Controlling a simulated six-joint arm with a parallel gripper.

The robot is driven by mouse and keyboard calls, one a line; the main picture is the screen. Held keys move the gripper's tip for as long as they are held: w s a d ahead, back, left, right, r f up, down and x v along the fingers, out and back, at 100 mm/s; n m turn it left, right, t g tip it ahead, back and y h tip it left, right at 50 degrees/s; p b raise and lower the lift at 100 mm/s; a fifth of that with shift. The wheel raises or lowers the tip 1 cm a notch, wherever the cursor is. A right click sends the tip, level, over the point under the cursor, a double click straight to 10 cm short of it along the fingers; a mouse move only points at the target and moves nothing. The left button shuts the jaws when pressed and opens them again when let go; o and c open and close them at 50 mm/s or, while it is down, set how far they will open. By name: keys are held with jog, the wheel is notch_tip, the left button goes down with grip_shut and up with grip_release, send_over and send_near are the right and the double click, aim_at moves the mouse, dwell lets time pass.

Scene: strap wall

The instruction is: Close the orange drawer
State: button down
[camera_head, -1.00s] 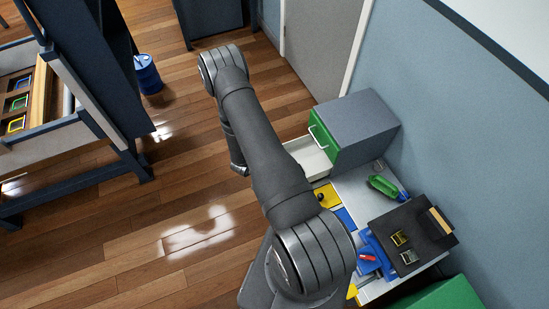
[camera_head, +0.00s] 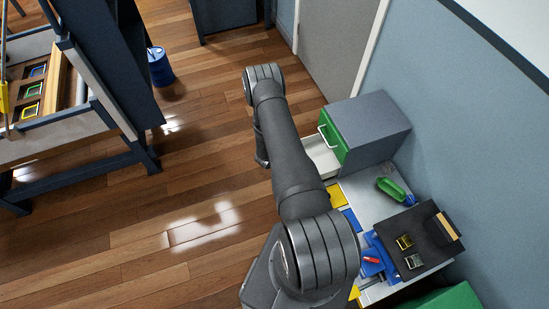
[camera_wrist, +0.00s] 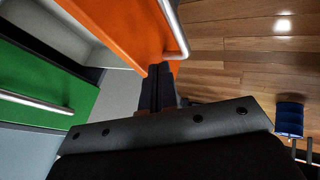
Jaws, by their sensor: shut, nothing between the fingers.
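The orange drawer front (camera_wrist: 120,25) with its silver bar handle (camera_wrist: 174,25) fills the top of the wrist view. The drawer is open; a pale tray, likely its inside, stands out from the grey cabinet (camera_head: 372,125) in the head view (camera_head: 322,157). Its orange front is hidden there. The green drawer front (camera_wrist: 40,85) is left of the orange one in the wrist view and looks closed. My gripper (camera_wrist: 159,72) is shut and empty, its fingertips at the edge of the orange front. I cannot tell whether they touch. My arm hides the gripper in the head view.
The cabinet stands on a worktop (camera_head: 362,192) against the blue wall. A green bottle (camera_head: 391,189) and a dark tray (camera_head: 432,222) lie on it. A blue barrel (camera_head: 160,67) and a dark-framed bench (camera_head: 80,165) stand left. The wooden floor between is clear.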

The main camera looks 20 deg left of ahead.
jog(key=shift+w+d, duration=0.3)
jog(key=shift+d, duration=0.05)
jog(key=w+d, duration=0.9)
jog(key=shift+s+a, duration=0.15)
